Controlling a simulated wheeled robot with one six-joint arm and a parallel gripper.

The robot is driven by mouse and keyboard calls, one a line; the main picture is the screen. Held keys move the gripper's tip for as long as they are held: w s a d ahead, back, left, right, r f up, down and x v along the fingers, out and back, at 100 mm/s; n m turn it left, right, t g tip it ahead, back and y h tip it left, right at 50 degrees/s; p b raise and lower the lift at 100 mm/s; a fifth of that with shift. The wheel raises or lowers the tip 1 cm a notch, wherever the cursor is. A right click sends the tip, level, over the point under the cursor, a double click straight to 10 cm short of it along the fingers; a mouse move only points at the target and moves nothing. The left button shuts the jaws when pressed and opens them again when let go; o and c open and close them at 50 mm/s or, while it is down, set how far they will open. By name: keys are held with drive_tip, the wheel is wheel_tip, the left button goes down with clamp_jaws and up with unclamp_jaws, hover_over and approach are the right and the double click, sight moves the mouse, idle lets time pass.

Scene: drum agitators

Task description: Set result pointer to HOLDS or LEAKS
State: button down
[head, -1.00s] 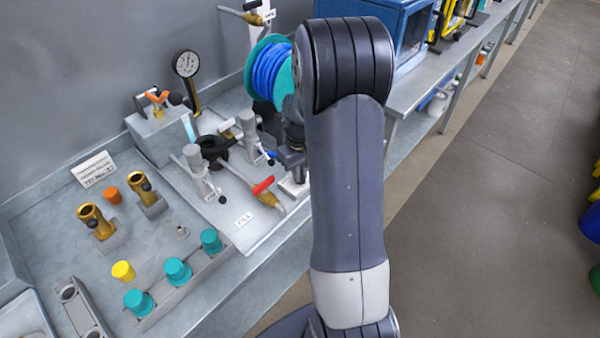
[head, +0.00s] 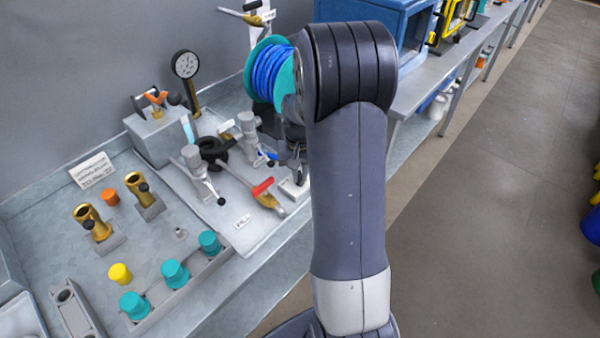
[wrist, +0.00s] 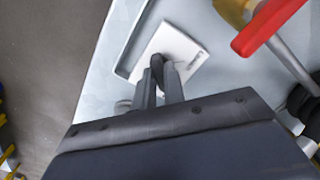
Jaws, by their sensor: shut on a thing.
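The result pointer (wrist: 157,63) is a small dark piece standing on a pale square plate (wrist: 185,50) with dark lettering too small to read. The plate also shows in the head view (head: 293,190), partly behind my arm. My gripper (wrist: 159,80) is shut on the pointer, with its two fingertips around it. The fingers hide part of the pointer, so I cannot tell which word it points to. In the head view my arm hides most of the gripper.
A valve with a red handle (wrist: 268,25) lies close beside the plate; it also shows in the head view (head: 263,187). Grey clamps, a dial gauge (head: 186,65) and a blue hose reel (head: 268,72) stand behind. Teal caps (head: 174,273) are at the front left.

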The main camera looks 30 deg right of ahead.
sight(300, 176)
drive_tip(key=c, duration=1.5)
unclamp_jaws()
wheel_tip(300, 176, up, 11)
drive_tip(key=shift+f+b, duration=0.1)
drive_tip(key=shift+b, duration=0.2)
wheel_tip(300, 176, down, 11)
drive_tip(key=shift+r+p, duration=0.1)
drive_tip(key=shift+p, duration=0.2)
